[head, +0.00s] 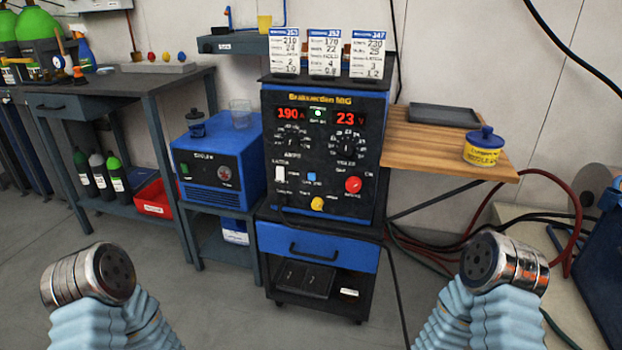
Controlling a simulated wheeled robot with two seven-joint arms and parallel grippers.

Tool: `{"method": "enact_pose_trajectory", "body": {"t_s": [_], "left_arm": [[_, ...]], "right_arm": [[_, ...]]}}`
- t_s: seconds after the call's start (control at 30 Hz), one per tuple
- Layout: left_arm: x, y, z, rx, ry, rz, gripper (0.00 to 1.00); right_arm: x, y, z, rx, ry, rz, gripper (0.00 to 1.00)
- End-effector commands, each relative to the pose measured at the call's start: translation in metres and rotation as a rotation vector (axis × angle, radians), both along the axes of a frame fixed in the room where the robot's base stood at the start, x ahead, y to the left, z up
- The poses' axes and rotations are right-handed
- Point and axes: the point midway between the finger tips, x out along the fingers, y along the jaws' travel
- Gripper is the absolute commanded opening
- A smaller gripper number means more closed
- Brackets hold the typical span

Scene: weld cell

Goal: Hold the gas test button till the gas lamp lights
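The welding machine (325,150) stands upright on a cart in the middle of the head view, its front panel facing me. A small blue button (311,177) sits low on the panel, between a white switch (280,174) and a red knob (353,184); its label is too small to read surely. A green lamp (318,113) is lit between the red displays reading 190 and 23. I cannot make out which lamp is the gas lamp. My two arms show at the bottom left and bottom right, well apart from the panel. No gripper fingers are visible.
A blue cooler box (217,165) stands left of the machine, with a jar and a clear cup on top. A wooden shelf (440,150) on the right holds a dark tray and a yellow tin (484,148). Cables hang around the cart. Floor in front is clear.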

Motion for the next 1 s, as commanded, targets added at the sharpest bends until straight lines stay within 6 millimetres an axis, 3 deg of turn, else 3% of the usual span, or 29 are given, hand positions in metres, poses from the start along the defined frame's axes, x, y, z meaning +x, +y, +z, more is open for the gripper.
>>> {"method": "enact_pose_trajectory", "body": {"t_s": [0.03, 0.33, 1.0], "left_arm": [[0.0, 0.0, 0.0, 0.0, 0.0, 0.0, 0.43], [0.0, 0.0, 0.0, 0.0, 0.0, 0.0, 0.43], [0.0, 0.0, 0.0, 0.0, 0.0, 0.0, 0.43]], "right_arm": [[0.0, 0.0, 0.0, 0.0, 0.0, 0.0, 0.47], [0.0, 0.0, 0.0, 0.0, 0.0, 0.0, 0.01], [0.0, 0.0, 0.0, 0.0, 0.0, 0.0, 0.0]]}}
